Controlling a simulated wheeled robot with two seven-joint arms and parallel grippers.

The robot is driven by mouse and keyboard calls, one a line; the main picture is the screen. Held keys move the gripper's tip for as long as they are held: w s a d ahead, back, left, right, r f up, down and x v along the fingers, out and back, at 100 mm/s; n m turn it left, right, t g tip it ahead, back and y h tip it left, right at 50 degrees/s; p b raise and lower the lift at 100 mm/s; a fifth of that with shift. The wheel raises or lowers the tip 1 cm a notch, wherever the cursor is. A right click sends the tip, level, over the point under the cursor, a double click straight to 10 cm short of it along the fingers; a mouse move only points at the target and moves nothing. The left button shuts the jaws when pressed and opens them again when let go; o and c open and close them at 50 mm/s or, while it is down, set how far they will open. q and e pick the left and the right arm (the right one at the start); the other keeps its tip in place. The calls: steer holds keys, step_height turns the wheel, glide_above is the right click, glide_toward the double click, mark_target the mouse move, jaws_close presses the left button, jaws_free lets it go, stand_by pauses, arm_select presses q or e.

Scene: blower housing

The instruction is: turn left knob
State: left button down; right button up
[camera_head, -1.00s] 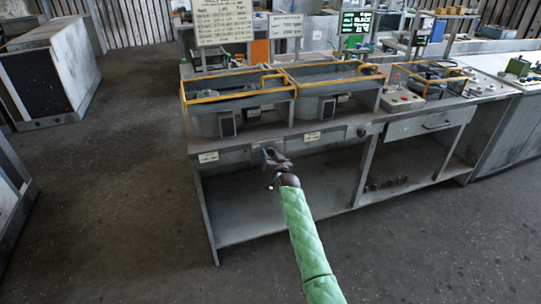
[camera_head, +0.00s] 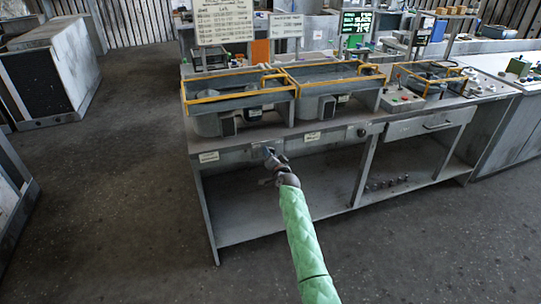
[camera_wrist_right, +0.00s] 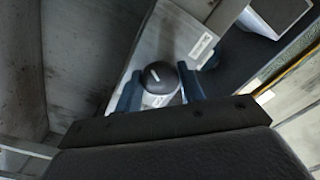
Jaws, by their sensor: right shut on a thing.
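The left knob (camera_wrist_right: 159,77) is round and black with a white mark. It sits on the workbench's front panel, between the two blue fingers of my right gripper (camera_wrist_right: 157,92). In the head view my right gripper (camera_head: 268,153) is at the panel's left part, shut on this knob and mostly hiding it. In the wrist view the knob's white mark is slanted. My left gripper is not in view.
The right knob (camera_head: 361,132) is on the same panel, further right. Two bins with yellow rails (camera_head: 235,90) stand on the bench (camera_head: 300,137). A drawer (camera_head: 430,124) is at the right. The floor (camera_head: 110,200) to the left is clear.

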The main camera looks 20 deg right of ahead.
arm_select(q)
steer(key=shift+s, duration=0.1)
arm_select(e)
steer(key=o, duration=1)
steer(key=shift+c, duration=0.2)
arm_select(q)
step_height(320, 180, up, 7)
steer(key=b, duration=0.1)
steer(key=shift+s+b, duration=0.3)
arm_select(e)
steer(key=s, duration=0.8)
steer(key=shift+d, duration=0.15)
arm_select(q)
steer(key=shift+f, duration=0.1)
arm_select(e)
steer(key=shift+w, duration=0.1)
